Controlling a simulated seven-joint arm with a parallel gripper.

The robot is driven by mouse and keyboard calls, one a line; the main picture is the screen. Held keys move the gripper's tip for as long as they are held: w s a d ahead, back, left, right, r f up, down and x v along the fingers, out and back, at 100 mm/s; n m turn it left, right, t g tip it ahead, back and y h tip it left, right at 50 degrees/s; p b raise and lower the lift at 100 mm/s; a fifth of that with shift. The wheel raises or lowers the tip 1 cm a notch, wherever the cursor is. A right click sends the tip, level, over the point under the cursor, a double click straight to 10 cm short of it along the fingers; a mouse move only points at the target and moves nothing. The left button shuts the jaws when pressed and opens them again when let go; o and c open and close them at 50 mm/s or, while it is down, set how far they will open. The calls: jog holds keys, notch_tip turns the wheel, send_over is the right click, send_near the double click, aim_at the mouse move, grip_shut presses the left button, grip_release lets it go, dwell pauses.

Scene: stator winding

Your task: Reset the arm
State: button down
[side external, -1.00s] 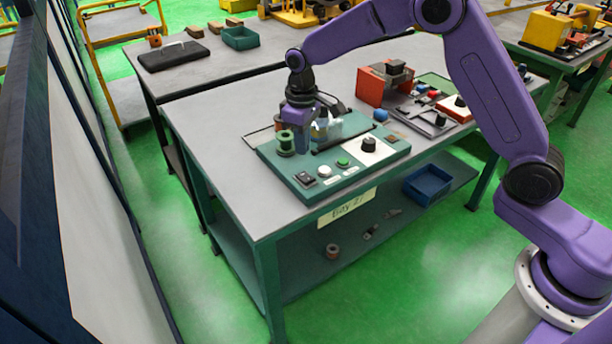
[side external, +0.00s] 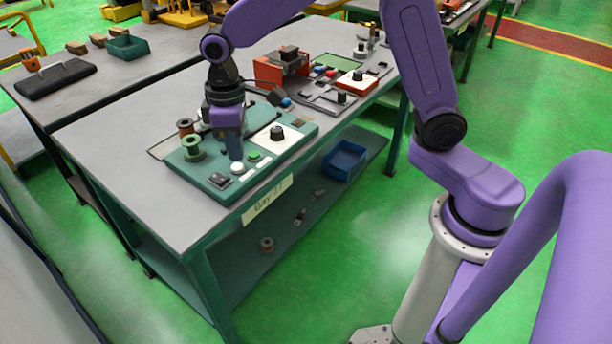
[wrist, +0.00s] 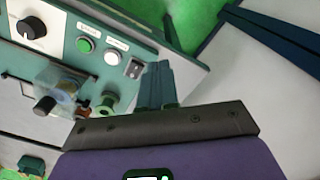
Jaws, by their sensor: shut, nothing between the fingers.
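My gripper (side external: 236,157) hangs fingers down over the front part of the teal winding station (side external: 214,187), its tips near the white button (side external: 237,168). Whether the tips touch anything I cannot tell. The fingers are together and empty; they also show in the wrist view (wrist: 155,72). The green spool (side external: 192,148) stands upright left of the gripper, with a copper-coloured spool (side external: 185,127) behind it. The station also carries a green button (side external: 254,156), a black rocker switch (side external: 219,180) and a black knob (side external: 276,132). A clear part (wrist: 62,88) shows in the wrist view; my gripper hides it from the side.
An orange device (side external: 281,67) and a grey tray (side external: 335,101) of small parts stand at the back right of the bench. A blue bin (side external: 345,160) sits on the lower shelf. Bare bench top (side external: 125,140) lies left of the station.

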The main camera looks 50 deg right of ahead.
jog(key=s+d+r+n, duration=0.1)
jog(key=s+d, duration=0.4)
jog(key=s, duration=0.8)
jog(key=s+d+r+n, duration=0.1)
jog(key=s+d+n, duration=0.2)
jog(key=s, duration=1)
jog(key=d, duration=0.3)
jog(key=shift+s+d+n, duration=0.2)
jog(key=shift+s+n, duration=0.1)
jog(key=shift+s, duration=0.1)
